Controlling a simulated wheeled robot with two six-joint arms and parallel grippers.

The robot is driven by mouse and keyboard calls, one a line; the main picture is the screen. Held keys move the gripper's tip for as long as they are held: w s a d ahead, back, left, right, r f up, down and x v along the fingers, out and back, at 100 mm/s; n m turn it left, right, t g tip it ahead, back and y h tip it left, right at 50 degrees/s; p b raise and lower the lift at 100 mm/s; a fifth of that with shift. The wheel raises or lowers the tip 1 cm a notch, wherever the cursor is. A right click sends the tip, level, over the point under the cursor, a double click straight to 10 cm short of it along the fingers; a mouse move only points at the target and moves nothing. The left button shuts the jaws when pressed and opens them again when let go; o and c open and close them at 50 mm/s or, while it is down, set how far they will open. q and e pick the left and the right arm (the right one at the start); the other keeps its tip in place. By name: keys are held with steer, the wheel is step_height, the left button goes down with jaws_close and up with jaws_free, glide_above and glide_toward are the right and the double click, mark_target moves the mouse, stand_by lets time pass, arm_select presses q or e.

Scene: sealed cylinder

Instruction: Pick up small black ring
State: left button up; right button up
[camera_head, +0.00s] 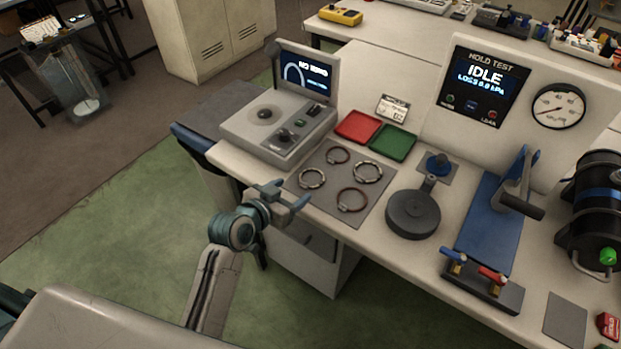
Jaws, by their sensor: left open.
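Several rings lie flat and apart on a grey mat (382,203) on the bench. A small dark reddish ring (328,155) is at the back and looks the smallest. A pale grey ring (302,177) is at the left, a larger pale grey ring (381,169) at the right, and a dark red ring (344,208) at the front. None looks plainly black. My left gripper (289,195) is open and empty at the bench's front edge, just front-left of the mat. It is apart from the rings. My right gripper is not in view.
A tester with a screen (262,128) stands left of the mat. Red (357,127) and green (394,143) trays lie behind it. A dark round plate (413,214) and a blue lever fixture (487,232) stand to the right. A hold-test panel (484,82) stands behind.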

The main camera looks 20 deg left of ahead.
mark_target(303, 184)
arm_select(q)
steer(key=p+x, duration=0.1)
steer(key=x, duration=0.4)
steer(key=shift+d, duration=0.15)
steer(key=shift+s+r, duration=0.1)
steer(key=shift+s, duration=0.05)
jaws_close()
